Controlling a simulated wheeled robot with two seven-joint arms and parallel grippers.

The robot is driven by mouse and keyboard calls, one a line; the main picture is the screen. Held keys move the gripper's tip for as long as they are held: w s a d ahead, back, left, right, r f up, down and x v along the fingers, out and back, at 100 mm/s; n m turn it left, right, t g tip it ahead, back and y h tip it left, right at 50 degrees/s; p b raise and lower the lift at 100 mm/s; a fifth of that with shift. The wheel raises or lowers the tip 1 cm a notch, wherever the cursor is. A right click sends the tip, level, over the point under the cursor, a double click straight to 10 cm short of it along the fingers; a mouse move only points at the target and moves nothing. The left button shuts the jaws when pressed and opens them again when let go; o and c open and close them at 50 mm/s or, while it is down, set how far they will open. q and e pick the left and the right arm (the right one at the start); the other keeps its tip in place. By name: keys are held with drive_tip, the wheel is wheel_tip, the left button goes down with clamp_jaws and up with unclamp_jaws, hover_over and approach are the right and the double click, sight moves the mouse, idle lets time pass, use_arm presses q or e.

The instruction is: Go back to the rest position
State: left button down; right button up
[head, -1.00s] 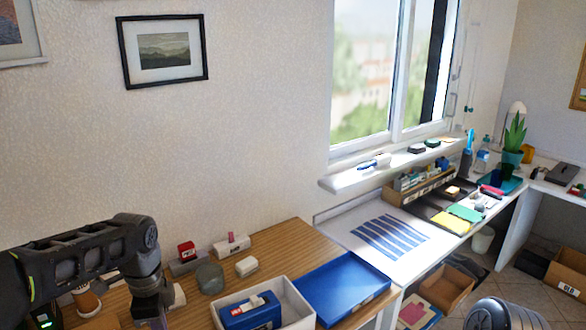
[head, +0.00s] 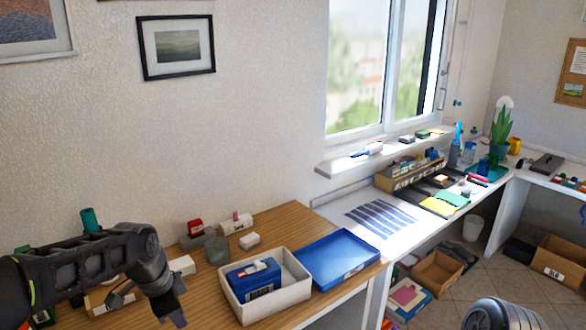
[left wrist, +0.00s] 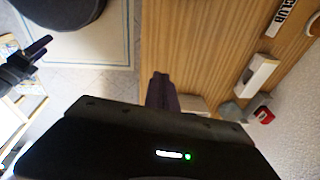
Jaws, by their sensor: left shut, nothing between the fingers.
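My left arm comes in from the left in the head view, over the left part of the wooden table. My left gripper (head: 176,312) hangs from it, pointing down, shut and empty. In the left wrist view its closed fingers (left wrist: 160,88) show above the wooden tabletop, close to its edge. A dark gripper, likely my right one (left wrist: 38,48), shows at the left of that view, away from the table; its jaw state is unclear. A rounded grey part of my own body shows at the bottom right of the head view.
The wooden table (head: 300,222) holds a white box (head: 293,292) with a blue case (head: 254,280), a blue tray (head: 338,256) and several small items. A green cylinder (head: 90,220) stands behind my left arm. Tiled floor is open to the right, with cardboard boxes (head: 560,260).

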use_arm(q)
drive_tip(key=s+d+f+n+t+h, duration=0.1)
drive_tip(key=s+d+f+n+h, duration=0.1)
drive_tip(key=d+f+n, duration=0.6)
drive_tip(key=s+d+f+n+t+h, duration=0.15)
drive_tip(key=d+f, duration=0.35)
drive_tip(key=f, duration=0.8)
drive_tip(key=s+d+f+n+g, duration=0.2)
drive_tip(key=s+f, duration=0.4)
drive_tip(key=s, duration=0.5)
drive_tip(key=s+d+f+n+g, duration=0.2)
drive_tip(key=s+f, duration=0.4)
drive_tip(key=s, duration=0.6)
drive_tip(key=shift+s+d+f, duration=0.15)
drive_tip(key=shift+d+f, duration=0.05)
drive_tip(key=shift+f, duration=0.2)
